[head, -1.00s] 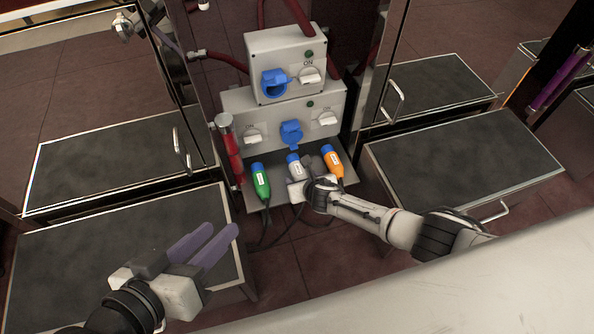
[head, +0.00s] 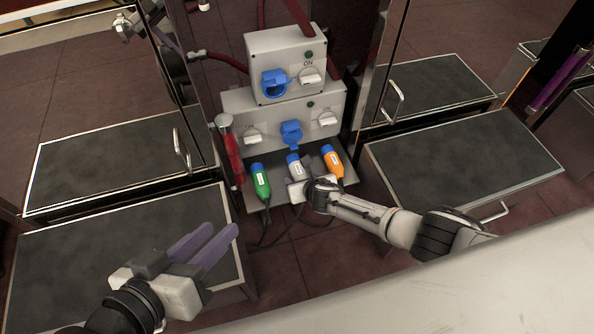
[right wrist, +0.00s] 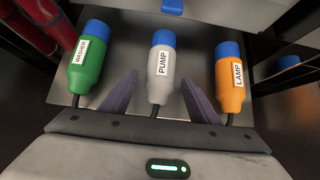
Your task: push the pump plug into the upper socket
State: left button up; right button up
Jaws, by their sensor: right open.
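The pump plug (head: 295,166) is grey with a blue end and a PUMP label. It lies on the shelf between the other two plugs. My right gripper (right wrist: 158,85) is open, with its purple fingers on either side of the lower part of the pump plug (right wrist: 160,68), apart from it in the right wrist view. The upper socket (head: 273,84) is blue, with its lid open, on the upper grey box (head: 290,44). My left gripper (head: 213,245) is open and empty at the lower left, with its purple fingers slightly apart.
A green WASHER plug (head: 261,181) lies left of the pump plug, and an orange LAMP plug (head: 333,162) lies right of it. A lower blue socket (head: 291,131) is on the lower box. Dark-topped cabinets (head: 460,160) stand at both sides.

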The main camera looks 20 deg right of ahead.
jog(key=shift+c, duration=0.3)
grip_shut()
jog(key=shift+s, duration=0.15)
jog(key=shift+s+d+p, duration=0.1)
jog(key=shift+s+p, duration=1.35)
jog(key=shift+s, duration=1.4)
jog(key=shift+r, duration=0.15)
jog(key=shift+r+p, duration=1.4)
jog(key=shift+p, duration=0.15)
